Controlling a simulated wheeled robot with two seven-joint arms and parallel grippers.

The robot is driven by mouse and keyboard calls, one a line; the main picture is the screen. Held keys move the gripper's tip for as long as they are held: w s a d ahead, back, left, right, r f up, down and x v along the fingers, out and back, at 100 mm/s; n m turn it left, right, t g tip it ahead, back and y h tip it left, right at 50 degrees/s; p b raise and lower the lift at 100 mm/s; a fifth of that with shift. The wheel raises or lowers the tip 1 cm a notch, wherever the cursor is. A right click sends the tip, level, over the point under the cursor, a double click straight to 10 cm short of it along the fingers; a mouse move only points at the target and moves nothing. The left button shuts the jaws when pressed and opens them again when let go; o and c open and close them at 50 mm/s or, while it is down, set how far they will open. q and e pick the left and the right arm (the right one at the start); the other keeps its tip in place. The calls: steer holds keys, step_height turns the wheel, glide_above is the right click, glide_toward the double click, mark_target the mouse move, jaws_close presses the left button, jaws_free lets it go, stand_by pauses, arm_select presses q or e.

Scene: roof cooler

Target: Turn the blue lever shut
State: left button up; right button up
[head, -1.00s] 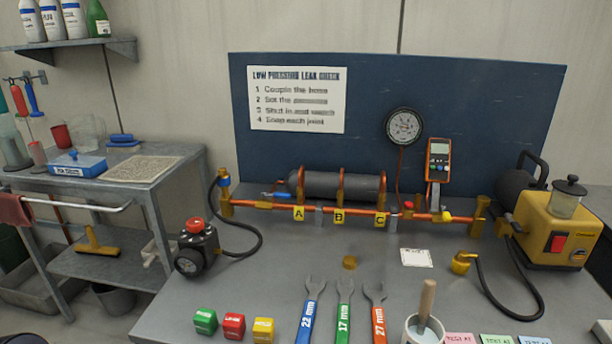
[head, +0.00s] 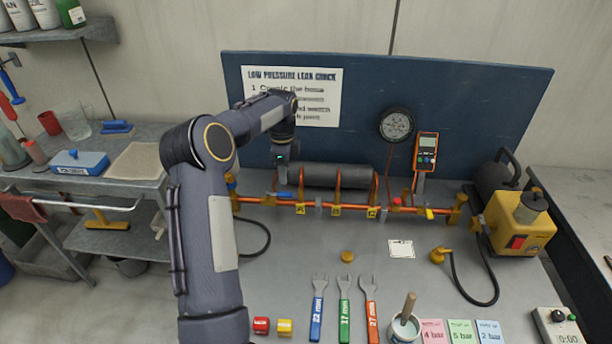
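The blue lever (head: 284,195) sits on the orange pipe (head: 266,201) at the left of the bench, just left of tag A. It lies roughly along the pipe. My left arm comes in from the lower left and bends over. Its gripper (head: 281,166) points down above and slightly behind the lever, in front of the grey cylinder's left end. It appears apart from the lever. The fingers are small and dark, so I cannot tell whether they are open or shut. My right gripper is out of view.
A grey cylinder (head: 337,175) with orange loops stands behind the pipe. A dial gauge (head: 396,124) and an orange meter (head: 427,148) rise to the right. A yellow pump (head: 522,222) is at the far right. My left arm hides the black regulator area.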

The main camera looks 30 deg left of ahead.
mark_target(285, 193)
arm_select(q)
step_height(285, 193, down, 7)
steer(key=shift+s+f+p, duration=0.1)
steer(key=shift+f+p, duration=0.1)
steer(key=shift+p, duration=0.3)
jaws_close()
